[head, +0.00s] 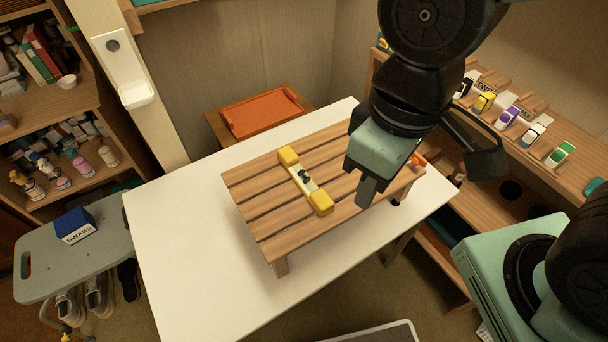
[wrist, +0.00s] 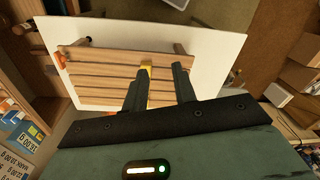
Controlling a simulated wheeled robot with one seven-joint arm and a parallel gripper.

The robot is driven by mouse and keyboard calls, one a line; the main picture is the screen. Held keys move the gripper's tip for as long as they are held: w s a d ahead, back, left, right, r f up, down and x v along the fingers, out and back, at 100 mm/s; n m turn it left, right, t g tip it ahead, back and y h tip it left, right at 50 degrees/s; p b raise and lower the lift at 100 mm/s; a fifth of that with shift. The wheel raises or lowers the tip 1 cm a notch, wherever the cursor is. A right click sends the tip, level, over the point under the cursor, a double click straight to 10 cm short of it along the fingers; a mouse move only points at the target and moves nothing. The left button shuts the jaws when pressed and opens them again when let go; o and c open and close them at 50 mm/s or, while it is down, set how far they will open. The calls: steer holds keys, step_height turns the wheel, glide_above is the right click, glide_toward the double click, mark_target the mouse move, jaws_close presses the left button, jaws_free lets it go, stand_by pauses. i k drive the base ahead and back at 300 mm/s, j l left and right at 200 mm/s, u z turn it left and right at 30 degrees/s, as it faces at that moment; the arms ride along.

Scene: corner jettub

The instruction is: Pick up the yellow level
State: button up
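The yellow level (head: 305,181) lies on a slatted wooden stand (head: 270,228) on the white table. It has yellow block ends and a paler middle with a dark part. In the head view my gripper (head: 366,192) is above the right part of the stand, to the right of the level and apart from it. In the wrist view the two fingers (wrist: 158,84) are spread with nothing held between them.
The white table (head: 165,255) has bare room left and in front of the stand. A shelf (head: 520,140) with small coloured items is at right. An orange tray (head: 262,112) is behind. A grey bench with a blue box (head: 74,226) stands at left.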

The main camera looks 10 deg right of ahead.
mark_target(323, 204)
steer(key=k+l+u, duration=0.1)
steer(key=u, duration=1.4)
steer(key=k+l+u, duration=0.2)
steer(key=k, duration=0.25)
steer(key=j, duration=0.1)
